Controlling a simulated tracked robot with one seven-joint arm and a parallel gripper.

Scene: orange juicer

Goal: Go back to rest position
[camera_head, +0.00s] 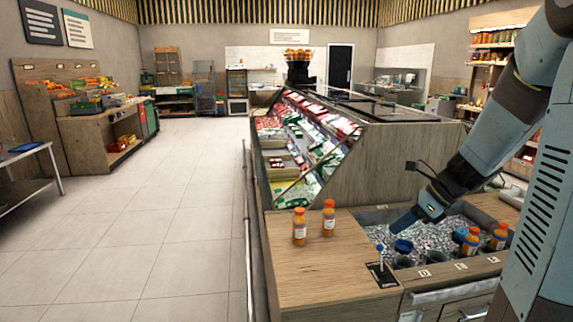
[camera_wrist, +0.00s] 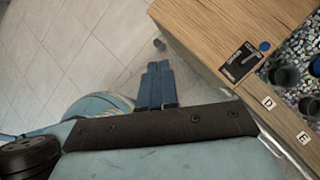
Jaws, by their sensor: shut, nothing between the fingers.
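My arm comes in from the upper right of the head view. My gripper (camera_head: 394,229) hangs over the near part of the ice bin (camera_head: 372,214), close to the blue-knobbed lever. In the wrist view my gripper (camera_wrist: 157,68) has its two blue fingers together, with nothing between them. It points past the edge of the wooden counter (camera_wrist: 195,28), with floor tiles behind the fingertips. Two orange bottles with orange caps stand on the counter in the head view, one at the left (camera_head: 299,228) and one at the right (camera_head: 329,218).
A lever with a blue knob (camera_head: 380,252) stands on a black plate. Dark round holders (camera_head: 403,246) and two bottles, one (camera_head: 469,242) left of the other (camera_head: 499,238), are in the ice. A display case (camera_head: 395,165) stands behind. The floor (camera_head: 150,220) at left is clear.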

